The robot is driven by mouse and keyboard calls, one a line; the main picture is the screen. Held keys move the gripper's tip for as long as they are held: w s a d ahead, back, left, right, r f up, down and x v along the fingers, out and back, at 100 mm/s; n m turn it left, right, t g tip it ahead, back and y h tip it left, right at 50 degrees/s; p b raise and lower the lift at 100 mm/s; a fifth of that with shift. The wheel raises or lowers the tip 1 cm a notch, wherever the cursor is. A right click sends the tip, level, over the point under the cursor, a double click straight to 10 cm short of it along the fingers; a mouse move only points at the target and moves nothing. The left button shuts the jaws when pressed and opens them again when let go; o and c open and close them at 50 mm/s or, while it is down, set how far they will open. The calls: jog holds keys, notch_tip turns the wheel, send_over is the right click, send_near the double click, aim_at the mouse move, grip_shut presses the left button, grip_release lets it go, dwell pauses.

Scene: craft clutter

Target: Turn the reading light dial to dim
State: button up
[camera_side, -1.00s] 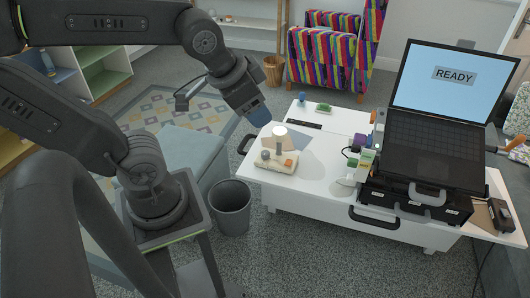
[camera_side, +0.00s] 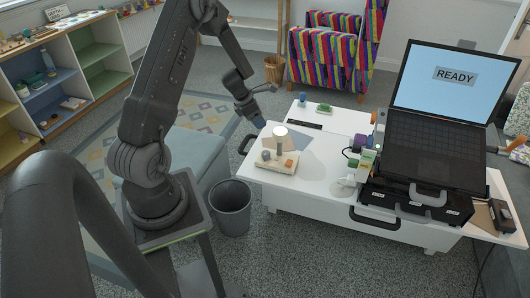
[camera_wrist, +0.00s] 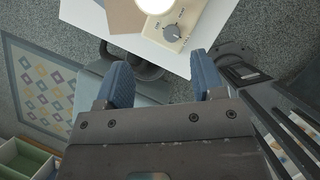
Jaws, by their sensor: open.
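A cream reading light box (camera_side: 283,168) sits on the white table's left end in the side view. A glowing white lamp (camera_side: 280,131) stands on it.
The white table (camera_side: 322,180) also holds a laptop (camera_side: 430,130) on a black case at the right, with small items beside it. A bin (camera_side: 231,210) stands on the floor left of the table. The tabletop between the box and the case is mostly clear.

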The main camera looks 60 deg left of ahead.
aim_at(266, 153)
jog(key=f, duration=0.5)
jog(key=w+d+f+m+g, duration=0.1)
jog(key=f, duration=0.4)
jog(key=w+f+m, duration=0.1)
jog(key=f, duration=0.5)
jog(key=shift+w+d+h, duration=0.15)
jog(key=shift+h, duration=0.25)
jog(key=c, duration=0.9)
